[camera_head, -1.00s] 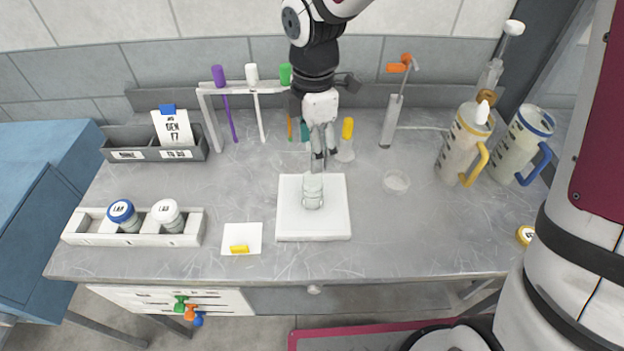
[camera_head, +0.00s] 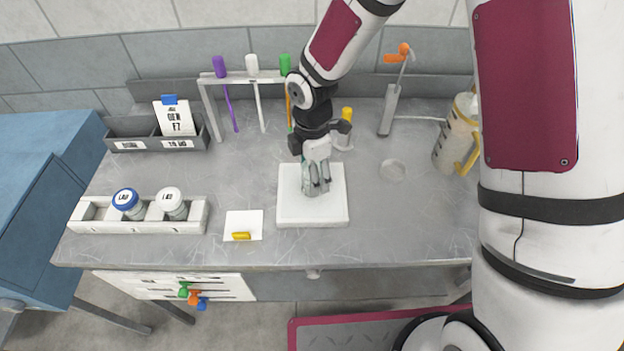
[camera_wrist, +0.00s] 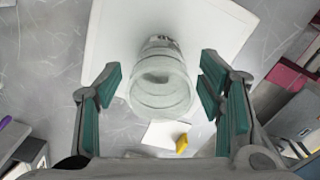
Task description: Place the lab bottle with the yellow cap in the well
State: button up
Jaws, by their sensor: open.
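An open-topped clear bottle (camera_wrist: 160,98) with a dark label and no cap on it stands on a white square board (camera_head: 290,217). In the wrist view it sits between the spread green-padded fingers of my gripper (camera_wrist: 161,80), with room on both sides. In the head view my gripper (camera_head: 317,189) is low over the board and hides most of the bottle. A pale rack (camera_head: 138,228) at the left front holds a blue-capped bottle (camera_head: 128,203) and a white-capped bottle (camera_head: 172,204). The rack's left end looks empty.
A white card with a yellow piece (camera_head: 241,236) lies between rack and board. A tool stand (camera_head: 245,78), a grey bin (camera_head: 130,133), a clear dish (camera_head: 392,171) and a yellow-handled jug (camera_head: 455,140) surround the work area. My arm covers the table's right side.

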jog(key=shift+f, duration=0.1)
jog(key=c, duration=1.2)
jog(key=shift+o, duration=0.2)
